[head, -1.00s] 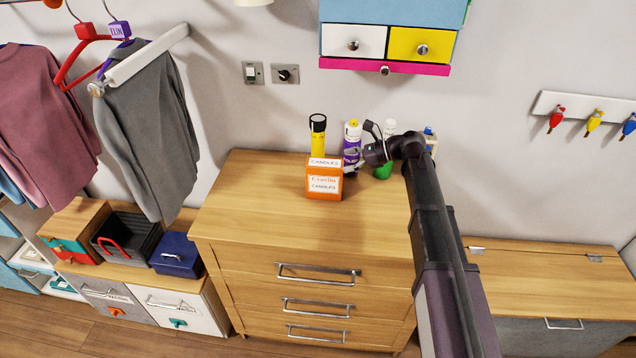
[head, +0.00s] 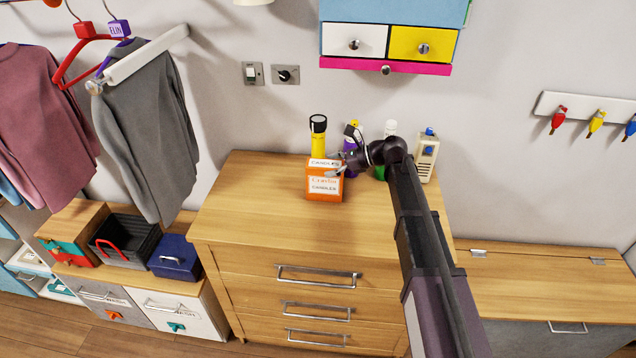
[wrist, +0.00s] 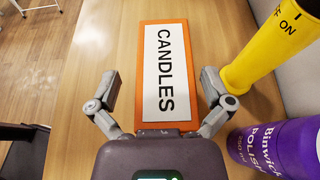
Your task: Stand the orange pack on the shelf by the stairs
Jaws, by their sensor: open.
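The orange pack (head: 324,191), with white labels reading CANDLES, stands upright on top of the wooden chest of drawers (head: 270,228). In the wrist view the pack's top (wrist: 166,72) lies between my gripper's two fingers. My gripper (head: 337,168) is at the right side of the pack in the head view. In the wrist view my gripper (wrist: 165,100) is open, with one finger on each side of the pack's near end and a gap at the left finger. Whether the right finger touches the pack is not clear. I cannot make out a shelf by stairs.
A yellow torch (head: 318,138) stands close behind the pack. A purple polish bottle (wrist: 280,140) is close to the right finger in the wrist view. A cream box-shaped item (head: 426,160) stands farther right. The chest top in front of the pack is clear.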

